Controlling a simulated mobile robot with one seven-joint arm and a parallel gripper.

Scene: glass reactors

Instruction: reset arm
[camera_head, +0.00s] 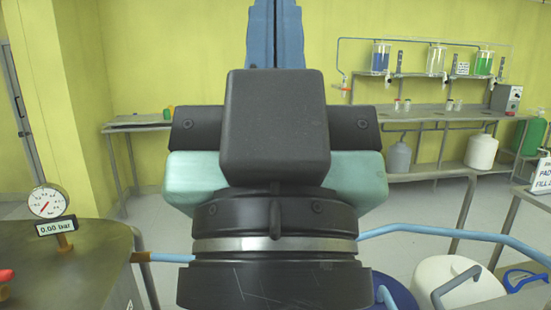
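My gripper (276,35) fills the middle of the head view, seen from behind. Its dark body has a black block at the centre, a black crossbar behind it and pale teal parts at both sides. A round black wrist with a silver ring is below. Blue finger-like parts rise above the block and run out of the top of the picture. I see nothing held, but the tips are out of sight.
A metal bench (420,116) with a shelf of glass vessels (437,60) stands at the back right. A pressure gauge (47,202) sits on a metal vessel top (80,265) at front left. A white drum (445,285) and blue pipe (440,232) are at front right.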

